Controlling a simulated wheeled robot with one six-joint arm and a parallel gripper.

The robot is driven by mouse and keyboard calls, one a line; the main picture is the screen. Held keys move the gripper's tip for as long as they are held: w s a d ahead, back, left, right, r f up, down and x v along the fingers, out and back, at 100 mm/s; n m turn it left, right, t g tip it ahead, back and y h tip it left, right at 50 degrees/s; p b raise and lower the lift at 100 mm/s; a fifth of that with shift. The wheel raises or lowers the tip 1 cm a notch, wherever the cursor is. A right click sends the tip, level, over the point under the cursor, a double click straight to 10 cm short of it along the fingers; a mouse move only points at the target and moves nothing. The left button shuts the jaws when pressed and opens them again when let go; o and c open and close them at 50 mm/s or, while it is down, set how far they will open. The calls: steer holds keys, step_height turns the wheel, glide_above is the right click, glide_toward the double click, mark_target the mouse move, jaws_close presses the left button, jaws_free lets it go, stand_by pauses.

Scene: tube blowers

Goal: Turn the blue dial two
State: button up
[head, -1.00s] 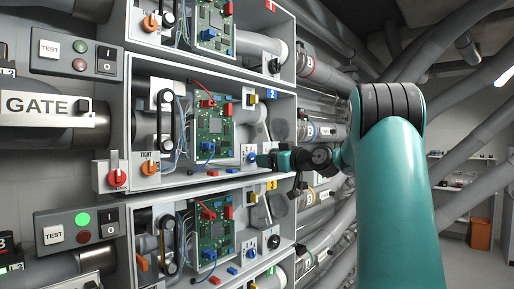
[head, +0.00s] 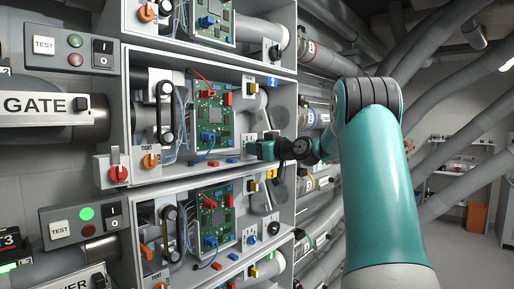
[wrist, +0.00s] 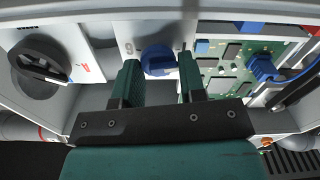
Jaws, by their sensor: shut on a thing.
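The blue dial (wrist: 158,60) sits on a pale panel in the wrist view, between the two green fingers of my gripper (wrist: 160,72). One finger is on each side of it, and the gripper is shut on it. In the head view my gripper (head: 253,150) reaches from the right into the middle open cabinet (head: 200,77), which has a blue number 2 label (head: 272,82). There the gripper hides most of the dial.
A green circuit board (head: 213,118) with red and blue connectors is left of my gripper. A black round knob (wrist: 40,62) is on the left in the wrist view. Cabinet walls and shelves are close around the gripper. Similar cabinets are above and below.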

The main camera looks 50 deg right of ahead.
steer(key=shift+d+m+b, duration=0.15)
steer(key=shift+m+b, duration=0.65)
steer(key=shift+m, duration=3)
steer(key=o, duration=0.9)
steer(key=shift+s, duration=0.1)
